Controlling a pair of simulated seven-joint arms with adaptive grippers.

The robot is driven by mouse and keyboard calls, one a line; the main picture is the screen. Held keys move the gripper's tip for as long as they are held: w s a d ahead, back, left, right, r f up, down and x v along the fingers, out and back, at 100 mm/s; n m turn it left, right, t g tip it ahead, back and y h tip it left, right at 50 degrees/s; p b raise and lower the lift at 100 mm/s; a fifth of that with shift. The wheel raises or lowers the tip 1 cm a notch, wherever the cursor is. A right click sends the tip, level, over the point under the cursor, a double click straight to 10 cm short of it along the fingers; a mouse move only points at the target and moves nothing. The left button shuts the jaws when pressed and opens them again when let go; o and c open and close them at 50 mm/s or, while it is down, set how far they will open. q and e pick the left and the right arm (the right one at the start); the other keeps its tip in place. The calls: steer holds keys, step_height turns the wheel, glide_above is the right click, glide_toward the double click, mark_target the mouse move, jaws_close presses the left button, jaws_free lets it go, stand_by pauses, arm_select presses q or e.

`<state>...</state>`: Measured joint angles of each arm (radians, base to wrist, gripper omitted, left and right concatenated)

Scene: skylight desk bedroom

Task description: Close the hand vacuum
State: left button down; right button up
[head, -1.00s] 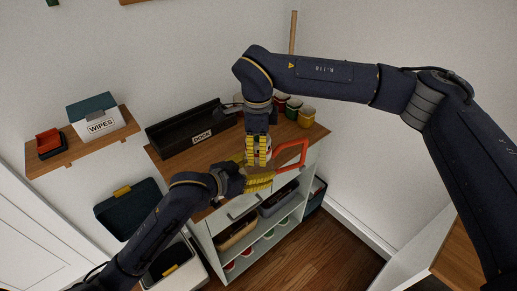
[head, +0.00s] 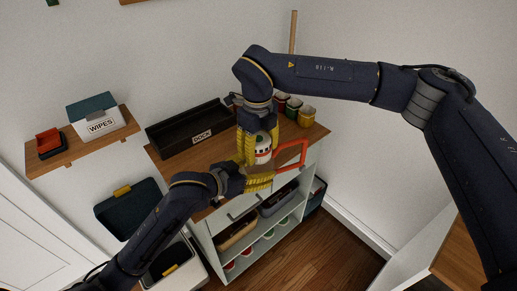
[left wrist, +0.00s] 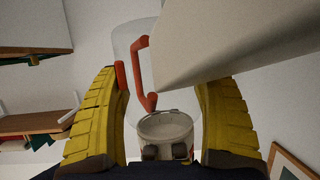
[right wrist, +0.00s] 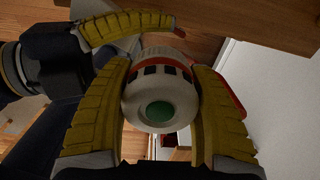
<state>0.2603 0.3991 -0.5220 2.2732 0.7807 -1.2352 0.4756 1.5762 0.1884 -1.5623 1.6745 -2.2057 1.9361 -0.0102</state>
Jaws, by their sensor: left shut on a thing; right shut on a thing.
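The hand vacuum has a white rounded end (head: 263,150) with a red band, dark vents and a green disc (right wrist: 157,112), plus a red handle (head: 294,155). Its clear cylinder (left wrist: 133,45) shows in the left wrist view, with a white cup-like part (left wrist: 165,128) inside. My left gripper (head: 260,182) is shut on the clear cylinder, with a yellow finger on each side. My right gripper (head: 258,150) is above it, shut on the white end, fingers on either side in the right wrist view. The joint between white end and cylinder is largely hidden.
A black tray marked DOCK (head: 188,132) lies on the wooden shelf top (head: 313,133). Several small coloured containers (head: 305,116) stand behind at right. A WIPES box (head: 100,126) and red item (head: 48,140) sit on a wall shelf. Bins (head: 236,234) fill the shelves below.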

steer(key=o, duration=1.4)
steer(key=shift+w+d, duration=0.1)
steer(key=shift+c, duration=0.2)
steer(key=r, duration=1.2)
steer(key=shift+s+a, duration=0.2)
steer(key=shift+s, duration=0.05)
steer(key=shift+a, duration=0.1)
